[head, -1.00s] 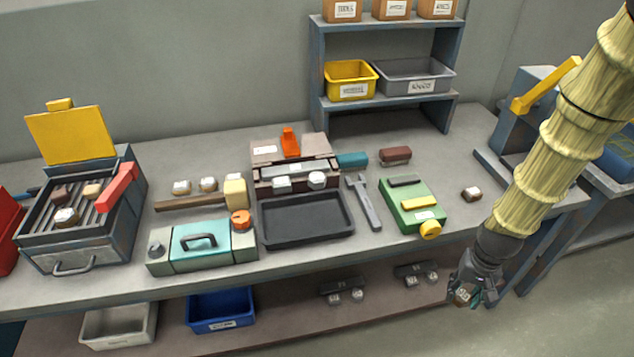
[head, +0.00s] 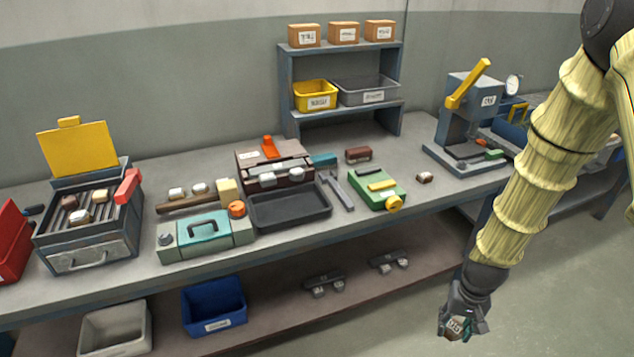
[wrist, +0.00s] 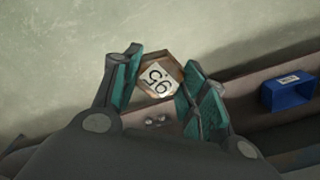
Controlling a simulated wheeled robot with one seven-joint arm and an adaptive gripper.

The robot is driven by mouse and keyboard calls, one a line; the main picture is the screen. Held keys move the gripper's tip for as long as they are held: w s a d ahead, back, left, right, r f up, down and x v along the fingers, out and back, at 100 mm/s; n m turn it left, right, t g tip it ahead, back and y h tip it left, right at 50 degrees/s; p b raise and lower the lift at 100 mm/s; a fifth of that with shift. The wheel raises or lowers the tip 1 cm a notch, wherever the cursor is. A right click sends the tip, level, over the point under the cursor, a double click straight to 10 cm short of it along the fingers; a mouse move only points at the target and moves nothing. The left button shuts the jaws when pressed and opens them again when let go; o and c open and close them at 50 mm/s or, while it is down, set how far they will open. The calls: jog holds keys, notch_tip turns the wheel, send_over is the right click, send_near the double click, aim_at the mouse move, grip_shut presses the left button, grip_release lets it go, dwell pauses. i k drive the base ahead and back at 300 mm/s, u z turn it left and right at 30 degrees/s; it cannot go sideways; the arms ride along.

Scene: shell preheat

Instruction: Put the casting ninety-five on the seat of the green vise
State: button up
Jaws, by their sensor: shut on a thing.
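The casting ninety-five (wrist: 158,79) is a brown block with a white label reading 95, turned in the wrist view. My gripper (wrist: 155,90) is shut on it, with teal finger pads on both sides. In the head view my gripper (head: 459,325) holds the casting (head: 456,326) in front of the bench, low and apart from it. The green vise (head: 372,192) appears to be the green body with a dark bar, a yellow bar and a yellow knob on the bench top. Its seat is too small to make out clearly.
The bench (head: 420,205) also carries a black tray (head: 290,210), a grey hammer-like tool (head: 340,190), a teal case (head: 205,235) and a small brown-white block (head: 424,178) right of the vise. A press (head: 470,120) stands at the right. A blue bin (head: 213,308) is on the lower shelf.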

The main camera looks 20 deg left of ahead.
aim_at(374, 180)
jog(key=z, duration=1.05)
jog(key=i, duration=0.5)
jog(key=u, duration=2.85)
